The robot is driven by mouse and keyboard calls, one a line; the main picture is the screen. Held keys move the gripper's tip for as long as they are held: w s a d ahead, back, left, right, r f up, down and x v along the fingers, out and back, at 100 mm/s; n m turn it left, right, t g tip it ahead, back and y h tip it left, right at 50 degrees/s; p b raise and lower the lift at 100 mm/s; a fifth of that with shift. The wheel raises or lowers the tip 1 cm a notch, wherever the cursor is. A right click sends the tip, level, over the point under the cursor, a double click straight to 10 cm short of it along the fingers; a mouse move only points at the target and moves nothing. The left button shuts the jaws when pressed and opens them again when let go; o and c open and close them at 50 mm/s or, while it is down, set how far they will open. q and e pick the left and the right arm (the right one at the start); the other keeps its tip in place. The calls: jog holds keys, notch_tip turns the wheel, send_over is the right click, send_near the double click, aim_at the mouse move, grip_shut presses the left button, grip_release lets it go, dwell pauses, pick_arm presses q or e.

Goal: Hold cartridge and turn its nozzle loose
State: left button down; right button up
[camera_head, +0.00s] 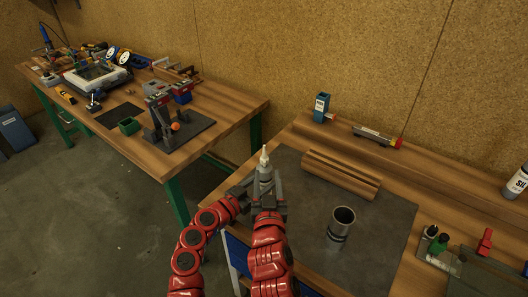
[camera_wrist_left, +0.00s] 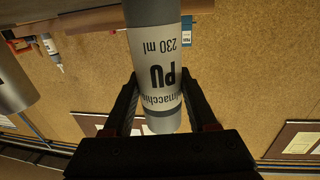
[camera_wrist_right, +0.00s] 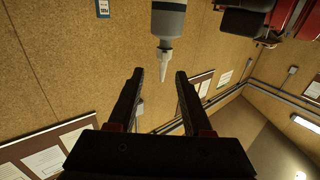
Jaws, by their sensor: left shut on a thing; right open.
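The cartridge (camera_head: 265,175) is a grey and white cylinder marked PU 230 ml, with a pale tapered nozzle (camera_head: 264,154) pointing up in the head view. My left gripper (camera_head: 254,187) is shut around the cartridge body, whose label shows between the fingers in the left wrist view (camera_wrist_left: 158,70). My right gripper (camera_head: 268,204) is open, close to the cartridge. In the right wrist view, the nozzle (camera_wrist_right: 164,65) points into the gap between its open fingertips (camera_wrist_right: 160,74), and the fingers appear clear of it. Its depth relative to the fingertips is hard to tell.
A metal cup (camera_head: 341,228) and a grooved wooden block (camera_head: 340,174) stand on the grey mat (camera_head: 387,218). A blue box (camera_head: 321,107) stands at the back of the bench. A white bottle (camera_head: 518,183) is at the right. A second bench (camera_head: 228,112) with tools stands left.

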aim_at(264, 152)
jog(key=shift+w+a+f, duration=0.25)
jog(key=shift+a+f, duration=0.05)
jog(key=shift+f, duration=0.05)
jog(key=w, duration=1.1)
jog(key=shift+w+a, duration=0.1)
jog(key=shift+a, duration=0.05)
grip_shut()
